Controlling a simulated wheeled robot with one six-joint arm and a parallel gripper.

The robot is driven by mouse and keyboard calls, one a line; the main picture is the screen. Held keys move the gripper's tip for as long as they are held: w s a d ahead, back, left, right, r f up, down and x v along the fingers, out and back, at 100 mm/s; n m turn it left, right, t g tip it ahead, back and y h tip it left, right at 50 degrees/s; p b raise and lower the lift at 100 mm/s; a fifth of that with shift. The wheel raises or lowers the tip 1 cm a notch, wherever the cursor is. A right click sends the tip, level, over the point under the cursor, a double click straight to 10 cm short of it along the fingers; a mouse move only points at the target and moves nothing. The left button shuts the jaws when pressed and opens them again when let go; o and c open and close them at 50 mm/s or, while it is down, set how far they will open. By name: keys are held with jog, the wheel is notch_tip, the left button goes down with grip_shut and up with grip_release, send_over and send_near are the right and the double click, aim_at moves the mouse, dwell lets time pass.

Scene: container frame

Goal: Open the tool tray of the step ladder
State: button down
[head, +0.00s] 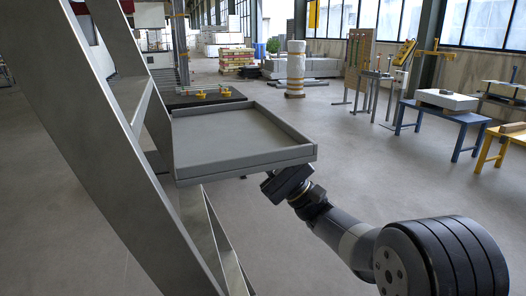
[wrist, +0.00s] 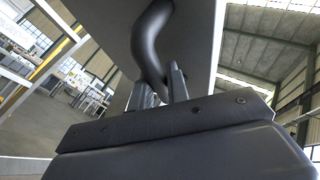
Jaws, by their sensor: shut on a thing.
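The step ladder (head: 88,130) stands at the left of the head view, its grey metal rails leaning. Its tool tray (head: 245,161), flat and grey with a low rim, sticks out level from the ladder toward the right. Nothing lies in the tray. My gripper (head: 283,181) is under the tray's front right corner, its fingertips hidden there. In the wrist view my gripper (wrist: 160,88) is shut on a dark curved handle (wrist: 150,45), which runs along the tray's grey underside (wrist: 198,40). The handle cannot be seen in the head view.
A dark table with small coloured items (head: 205,96) stands just behind the tray. A blue workbench (head: 442,108) and a yellow one (head: 500,145) stand at the right. A wrapped column (head: 295,68) stands further back.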

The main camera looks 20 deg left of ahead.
jog(key=shift+s+a+r+g, duration=0.1)
jog(key=shift+g, duration=0.2)
jog(key=c, duration=1.4)
grip_release()
jog(key=shift+a, duration=0.1)
jog(key=shift+o, duration=0.2)
jog(key=s+v, duration=0.1)
jog(key=v, duration=1)
jog(key=shift+w+b, duration=0.3)
jog(key=shift+w, duration=0.15)
jog(key=shift+r, duration=0.15)
jog(key=x, duration=0.8)
jog(key=shift+a, duration=0.2)
jog(key=shift+r, duration=0.15)
